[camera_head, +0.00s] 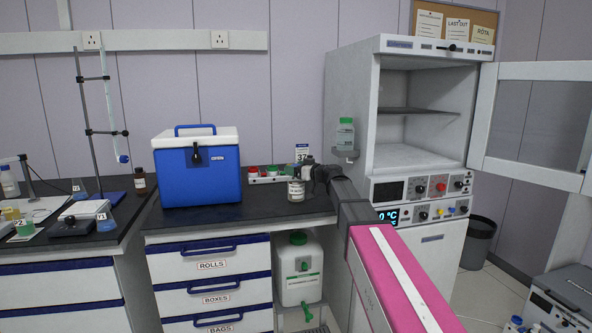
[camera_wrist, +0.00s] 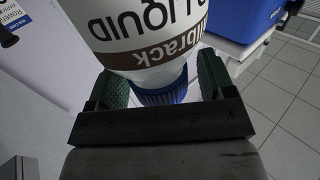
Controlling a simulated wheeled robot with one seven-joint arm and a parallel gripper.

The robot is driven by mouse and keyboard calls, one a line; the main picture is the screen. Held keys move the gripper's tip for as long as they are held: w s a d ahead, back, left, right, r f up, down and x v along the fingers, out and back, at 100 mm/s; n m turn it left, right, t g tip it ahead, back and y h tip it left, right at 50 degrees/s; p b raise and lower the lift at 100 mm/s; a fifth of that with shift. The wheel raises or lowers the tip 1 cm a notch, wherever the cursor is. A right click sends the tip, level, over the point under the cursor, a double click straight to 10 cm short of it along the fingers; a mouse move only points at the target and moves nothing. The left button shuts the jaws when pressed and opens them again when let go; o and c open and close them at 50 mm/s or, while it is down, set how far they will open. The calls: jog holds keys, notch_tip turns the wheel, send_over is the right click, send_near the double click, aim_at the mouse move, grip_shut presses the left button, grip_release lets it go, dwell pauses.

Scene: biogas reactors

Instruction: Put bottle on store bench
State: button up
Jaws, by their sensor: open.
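In the wrist view a white bottle (camera_wrist: 145,35) with a brown label band and a blue ribbed collar or cap (camera_wrist: 160,93) fills the space ahead of my gripper (camera_wrist: 155,92). My green fingers are open, one on each side of the blue part; contact cannot be told. In the head view my gripper (camera_head: 306,168) is small and partly hidden by my arm. A white labelled container (camera_head: 296,190) shows just below it; whether it is the same bottle is unclear. The bench (camera_head: 250,215) has a dark top and white drawers marked rolls, boxes and bags.
A blue cooler (camera_head: 200,172) takes up the bench's left half. A rack with red and green items (camera_head: 266,175) stands behind. A green-capped bottle (camera_head: 344,135) rests on a small ledge on the open cabinet (camera_head: 350,90). A side bench (camera_head: 90,240) holds glassware.

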jog(key=v, duration=1.2)
jog(key=shift+r, duration=0.15)
